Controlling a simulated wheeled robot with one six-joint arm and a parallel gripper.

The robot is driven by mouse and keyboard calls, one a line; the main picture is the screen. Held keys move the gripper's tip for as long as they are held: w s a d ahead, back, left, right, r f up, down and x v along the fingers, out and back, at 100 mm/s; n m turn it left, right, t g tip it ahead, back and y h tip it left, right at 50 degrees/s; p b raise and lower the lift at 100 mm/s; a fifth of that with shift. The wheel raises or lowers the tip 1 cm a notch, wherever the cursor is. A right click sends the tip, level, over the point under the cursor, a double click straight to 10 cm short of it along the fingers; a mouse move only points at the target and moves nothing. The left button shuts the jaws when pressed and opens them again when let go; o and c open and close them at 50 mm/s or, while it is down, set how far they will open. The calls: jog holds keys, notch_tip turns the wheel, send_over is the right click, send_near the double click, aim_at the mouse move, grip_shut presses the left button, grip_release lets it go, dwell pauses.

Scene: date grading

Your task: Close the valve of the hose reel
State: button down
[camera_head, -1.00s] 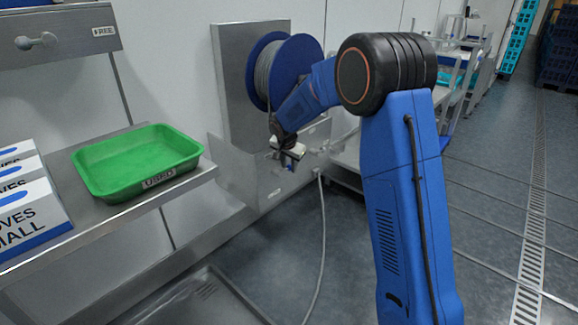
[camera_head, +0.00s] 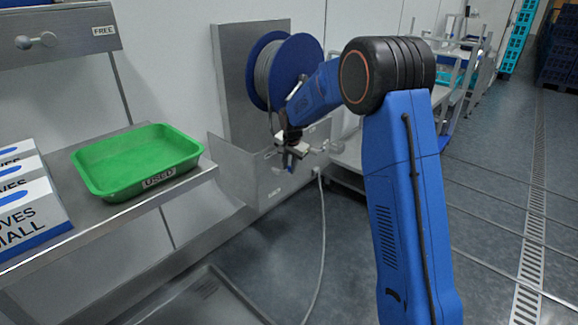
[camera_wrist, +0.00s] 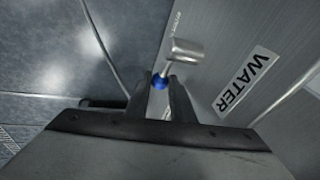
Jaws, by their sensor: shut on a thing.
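The hose reel (camera_head: 302,62) is a blue drum with grey hose, fixed to a steel wall plate. My gripper (camera_head: 289,160) is below the drum at the lower panel, where the valve is small and mostly hidden by it. In the wrist view, my gripper (camera_wrist: 158,78) has its two dark fingers shut on a blue knob (camera_wrist: 160,83). A silver metal valve part (camera_wrist: 187,50) is just beyond the knob, joined to a short stem. The knob shows between the fingertips.
A "WATER" label (camera_wrist: 247,83) is on the panel beside the valve. The hose (camera_head: 323,225) hangs down to the floor. A green tray (camera_head: 105,188) marked "USED" and glove boxes (camera_head: 28,222) stand on the left shelf. The floor to the right is open.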

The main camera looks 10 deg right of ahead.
jog(key=shift+d+f+g+y, duration=0.1)
jog(key=shift+f+g+y, duration=0.2)
jog(key=shift+y, duration=0.1)
jog(key=c, duration=1.8)
grip_release()
jog(key=shift+r, duration=0.15)
jog(key=v, duration=1.7)
